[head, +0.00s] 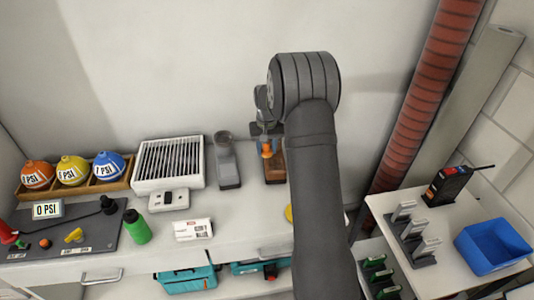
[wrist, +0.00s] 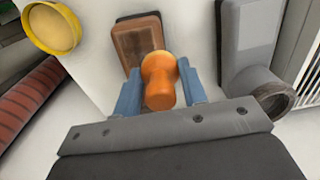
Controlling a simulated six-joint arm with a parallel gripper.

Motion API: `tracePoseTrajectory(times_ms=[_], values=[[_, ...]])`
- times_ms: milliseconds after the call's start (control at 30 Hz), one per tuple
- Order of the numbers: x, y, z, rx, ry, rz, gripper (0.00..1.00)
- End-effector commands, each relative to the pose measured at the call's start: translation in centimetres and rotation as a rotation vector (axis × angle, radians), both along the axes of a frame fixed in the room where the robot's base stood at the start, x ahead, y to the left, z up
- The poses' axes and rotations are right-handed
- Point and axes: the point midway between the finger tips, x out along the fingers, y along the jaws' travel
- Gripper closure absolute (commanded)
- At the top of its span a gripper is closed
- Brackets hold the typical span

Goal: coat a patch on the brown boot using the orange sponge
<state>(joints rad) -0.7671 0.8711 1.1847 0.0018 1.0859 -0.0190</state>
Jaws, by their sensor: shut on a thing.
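The orange sponge (wrist: 158,92) is a rounded, knob-like piece in the wrist view. My gripper (wrist: 160,84) has its blue fingers shut on its two sides. The brown boot (wrist: 134,38), with a dark edge, lies just beyond the sponge, which overlaps its near end in the picture; whether they touch I cannot tell. In the head view my gripper (head: 267,137) points down over the brown boot (head: 275,167), with the orange sponge (head: 267,150) between them. My arm hides part of the boot there. No separate coated patch is clear.
A grey boot (head: 227,165) stands close left of the brown one. A yellow tin (wrist: 50,28) sits on the other side, partly behind my arm in the head view. A white slatted box (head: 168,163), a green bottle (head: 137,228) and a red pipe (head: 425,95) are farther off.

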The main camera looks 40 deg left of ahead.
Motion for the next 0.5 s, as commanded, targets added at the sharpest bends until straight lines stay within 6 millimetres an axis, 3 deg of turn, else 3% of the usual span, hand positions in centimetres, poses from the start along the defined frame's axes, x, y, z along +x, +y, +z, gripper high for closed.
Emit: tracePoseTrajectory(times_ms=[300,500], values=[[0.1,0.0,2.7,0.002,-0.002,0.000,0.83],[0.0,0.0,3.0,0.001,-0.001,0.000,0.83]])
